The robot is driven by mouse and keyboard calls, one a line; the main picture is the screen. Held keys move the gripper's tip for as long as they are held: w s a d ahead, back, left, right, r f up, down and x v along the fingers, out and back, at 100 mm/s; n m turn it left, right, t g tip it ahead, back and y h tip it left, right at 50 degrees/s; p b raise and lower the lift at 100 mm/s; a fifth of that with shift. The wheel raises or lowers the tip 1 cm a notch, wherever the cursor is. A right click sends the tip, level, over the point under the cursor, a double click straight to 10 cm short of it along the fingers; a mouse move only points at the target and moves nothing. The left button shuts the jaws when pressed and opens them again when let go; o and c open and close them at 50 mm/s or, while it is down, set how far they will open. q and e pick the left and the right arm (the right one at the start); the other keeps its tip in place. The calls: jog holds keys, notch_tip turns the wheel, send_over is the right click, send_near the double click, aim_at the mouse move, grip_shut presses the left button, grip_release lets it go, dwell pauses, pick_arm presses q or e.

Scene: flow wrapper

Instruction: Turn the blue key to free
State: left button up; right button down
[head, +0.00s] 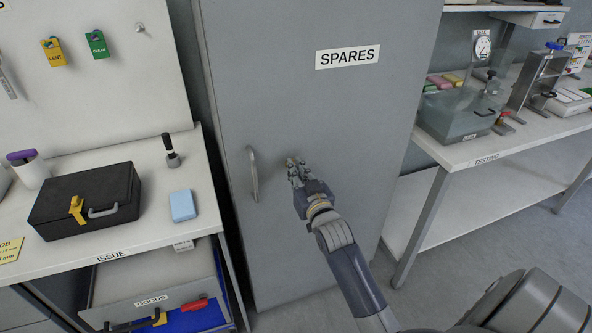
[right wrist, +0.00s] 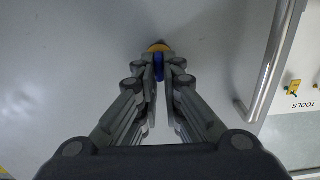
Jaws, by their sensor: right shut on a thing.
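The blue key (right wrist: 158,66) shows in the right wrist view as a narrow blue strip between my fingertips, up against a round brass lock (right wrist: 158,47). The lock is on the grey door of the SPARES cabinet (head: 330,110). My right gripper (head: 295,172) reaches the door in the head view, just right of the handle, and is shut on the blue key. In the head view the fingers hide the key, and only a bit of brass (head: 289,162) shows at their tips. Lock markings are not readable. My left gripper is not in view.
The cabinet's vertical handle (head: 252,172) stands out close beside my right gripper. The ISSUE bench (head: 150,235) on the left holds a black box (head: 85,197) and a light blue block (head: 183,206). The TESTING bench (head: 470,152) stands on the right. Bare floor lies before it.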

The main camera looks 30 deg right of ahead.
jog(key=shift+s+d+f+m+p, duration=0.15)
jog(key=shift+m+p, duration=0.75)
jog(key=shift+m, duration=2.05)
jog(key=shift+w+d+f+m+p, duration=0.15)
jog(key=shift+m+p, duration=0.75)
jog(key=shift+m, duration=2.1)
jog(key=shift+s+d+f+m+p, duration=0.2)
jog(key=shift+m+p, duration=0.7)
jog(key=shift+m, duration=2.05)
jog(key=c, duration=1.7)
grip_release()
jog(key=shift+f, duration=0.1)
